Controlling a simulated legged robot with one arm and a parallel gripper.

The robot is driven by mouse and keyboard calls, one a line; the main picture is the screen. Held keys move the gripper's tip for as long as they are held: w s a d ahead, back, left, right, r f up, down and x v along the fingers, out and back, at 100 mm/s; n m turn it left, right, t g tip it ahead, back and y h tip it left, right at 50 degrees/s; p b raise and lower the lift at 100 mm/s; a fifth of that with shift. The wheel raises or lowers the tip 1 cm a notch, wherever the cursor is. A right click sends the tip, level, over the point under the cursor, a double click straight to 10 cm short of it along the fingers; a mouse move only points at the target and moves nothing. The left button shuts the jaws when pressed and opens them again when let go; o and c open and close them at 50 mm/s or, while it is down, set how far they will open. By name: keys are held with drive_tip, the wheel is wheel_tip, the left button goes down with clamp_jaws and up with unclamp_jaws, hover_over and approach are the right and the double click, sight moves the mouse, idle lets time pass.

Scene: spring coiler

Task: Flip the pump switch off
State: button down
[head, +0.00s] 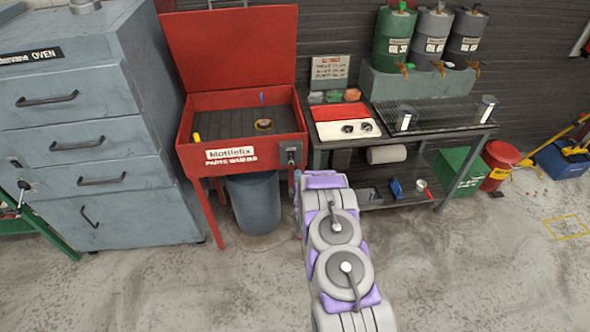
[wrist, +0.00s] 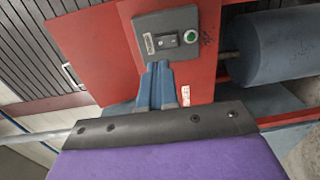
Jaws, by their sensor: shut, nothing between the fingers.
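The red parts washer (head: 240,170) stands with its lid raised. A small grey switch box (head: 290,152) is on its front right corner. In the wrist view the switch box (wrist: 166,35) shows a dark switch (wrist: 165,41) beside a round green button or light (wrist: 190,36). I cannot tell the switch's position. My gripper (wrist: 158,68) is shut and empty, its blue fingertips overlapping the box's lower edge in the picture, just below the switch. I cannot tell if they touch. In the head view my arm mostly hides the gripper.
A blue-grey drum (head: 253,203) stands under the washer. A grey oven cabinet (head: 90,130) is at left. A workbench (head: 440,118) with oil drums behind is at right, near the arm. The concrete floor (head: 480,270) is clear at front right.

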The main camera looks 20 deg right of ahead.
drive_tip(key=shift+v, duration=1.5)
drive_tip(key=a+r+m+g+y, duration=0.2)
drive_tip(key=a+r+g, duration=0.1)
drive_tip(key=a+r, duration=0.3)
drive_tip(key=a+r+m+g+y, duration=0.1)
drive_tip(key=a+r+m+g, duration=0.2)
drive_tip(key=r, duration=0.5)
drive_tip(key=s+a+r+m+g+y, duration=0.1)
drive_tip(key=s+a+r+m+g, duration=0.15)
drive_tip(key=s+a+r, duration=0.45)
drive_tip(key=s+a+r+m+g, duration=0.1)
drive_tip(key=s+r+m+g, duration=0.1)
drive_tip(key=s, duration=1.3)
drive_tip(key=s+a+r+m+g, duration=0.2)
drive_tip(key=s+r+g, duration=0.3)
drive_tip(key=s, duration=1)
drive_tip(key=s+a+r+m+g, duration=0.2)
drive_tip(key=s+r, duration=0.3)
drive_tip(key=s, duration=1)
drive_tip(key=shift+s+r+m+g+y, duration=0.15)
drive_tip(key=shift+r+m+g+y, duration=0.2)
drive_tip(key=shift+m+g, duration=0.3)
